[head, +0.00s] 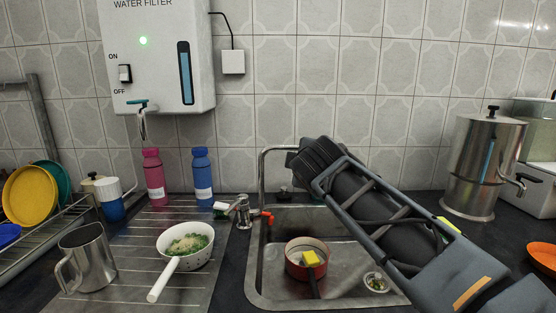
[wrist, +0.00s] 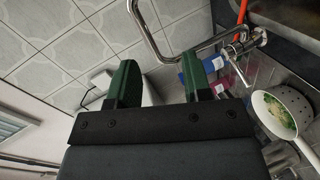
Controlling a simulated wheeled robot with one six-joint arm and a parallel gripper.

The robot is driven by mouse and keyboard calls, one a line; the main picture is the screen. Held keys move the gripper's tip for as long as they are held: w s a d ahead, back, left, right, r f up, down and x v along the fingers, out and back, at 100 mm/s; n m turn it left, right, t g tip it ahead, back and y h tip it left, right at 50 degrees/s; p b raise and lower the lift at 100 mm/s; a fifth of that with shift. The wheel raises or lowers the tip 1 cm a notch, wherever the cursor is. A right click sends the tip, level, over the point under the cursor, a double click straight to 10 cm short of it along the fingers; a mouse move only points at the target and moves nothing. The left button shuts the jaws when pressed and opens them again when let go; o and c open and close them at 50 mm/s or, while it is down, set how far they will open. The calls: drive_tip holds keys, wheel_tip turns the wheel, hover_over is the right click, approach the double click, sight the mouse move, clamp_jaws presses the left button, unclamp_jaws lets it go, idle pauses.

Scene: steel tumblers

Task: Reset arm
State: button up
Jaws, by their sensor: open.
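My arm (head: 375,215) reaches from the lower right up over the sink in the head view. Its dark wrist end is above the sink's back edge, near the bent tap pipe. The gripper fingers cannot be made out there. In the wrist view my gripper (wrist: 158,78) shows two green fingers standing wide apart with nothing between them. That view is tilted, with the tiled wall behind the fingers. A steel tumbler with a handle (head: 88,258) stands on the drainboard at left, well away from my arm.
The sink (head: 262,270) holds a red pot (head: 293,258) with a yellow sponge brush. A white strainer with food (head: 186,238), a pink bottle (head: 154,177) and a blue bottle (head: 202,174) stand left of it. A steel dispenser (head: 482,165) stands at right.

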drive_tip(key=s+d+f+m+g+p, duration=0.1)
drive_tip(key=s+d+m+g+p, duration=0.2)
drive_tip(key=s+m+p, duration=0.2)
drive_tip(key=s+d+f+m+g+p, duration=0.2)
drive_tip(key=s+m+g+p, duration=0.2)
drive_tip(key=s+p, duration=0.5)
drive_tip(key=s+d+f+m+g+p, duration=0.1)
drive_tip(key=s+d+m+g+p, duration=0.2)
drive_tip(key=s+m+p, duration=0.3)
drive_tip(key=s+p, duration=0.1)
drive_tip(key=p, duration=0.2)
drive_tip(key=shift+d+f+m+g, duration=0.25)
drive_tip(key=shift+d+m+g, duration=0.05)
drive_tip(key=shift+d+g, duration=0.1)
